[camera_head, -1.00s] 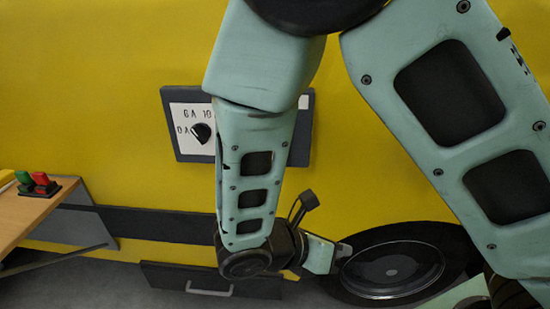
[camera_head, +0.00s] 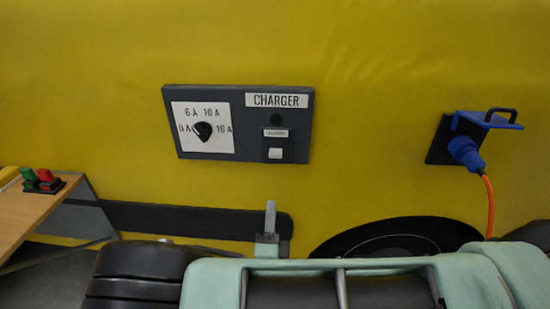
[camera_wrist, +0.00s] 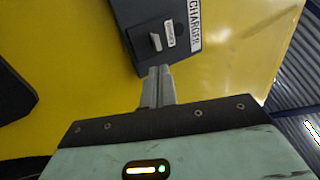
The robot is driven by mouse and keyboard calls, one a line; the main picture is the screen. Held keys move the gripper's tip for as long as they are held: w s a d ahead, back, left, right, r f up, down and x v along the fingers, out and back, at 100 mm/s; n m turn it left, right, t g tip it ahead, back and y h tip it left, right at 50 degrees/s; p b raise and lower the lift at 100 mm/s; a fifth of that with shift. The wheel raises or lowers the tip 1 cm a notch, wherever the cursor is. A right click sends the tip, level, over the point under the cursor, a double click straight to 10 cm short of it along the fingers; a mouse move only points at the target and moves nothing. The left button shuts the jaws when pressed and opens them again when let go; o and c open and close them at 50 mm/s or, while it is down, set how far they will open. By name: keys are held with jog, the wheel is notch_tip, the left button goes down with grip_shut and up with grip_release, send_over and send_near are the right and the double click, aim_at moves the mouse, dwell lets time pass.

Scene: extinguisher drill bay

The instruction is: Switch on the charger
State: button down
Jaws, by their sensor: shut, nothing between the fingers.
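The charger panel (camera_head: 238,145) is a dark box on the yellow wall, labelled CHARGER. It carries a small white switch (camera_head: 275,154) at its lower right, under a little label, and a dark round spot above that. My gripper (camera_head: 269,218) is shut and empty, pointing up below the panel and apart from the switch in this view. In the wrist view my fingertips (camera_wrist: 158,72) are just below the panel, with the switch (camera_wrist: 156,42) a little beyond them.
A blue plug (camera_head: 465,152) with an orange cable sits in a lidded socket at right. A wooden table (camera_head: 40,205) with red and green buttons (camera_head: 42,178) stands at left. A dark wheel (camera_head: 385,240) is below. The wall around the panel is clear.

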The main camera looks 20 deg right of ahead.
aim_at(276, 148)
jog(key=p+x, duration=0.4)
jog(key=x, duration=0.8)
jog(key=shift+w+d+r, duration=0.2)
jog(key=shift+w+r, duration=0.05)
jog(key=shift+w, duration=0.05)
jog(key=shift+w+d+r+p, duration=0.2)
jog(key=shift+w+p, duration=0.2)
jog(key=shift+w, duration=0.15)
jog(key=shift+w+r+p, duration=0.1)
jog(key=shift+r+p, duration=0.15)
jog(key=shift+p, duration=0.3)
jog(key=shift+g, duration=0.3)
jog(key=shift+w+f, duration=0.1)
jog(key=shift+f, duration=0.05)
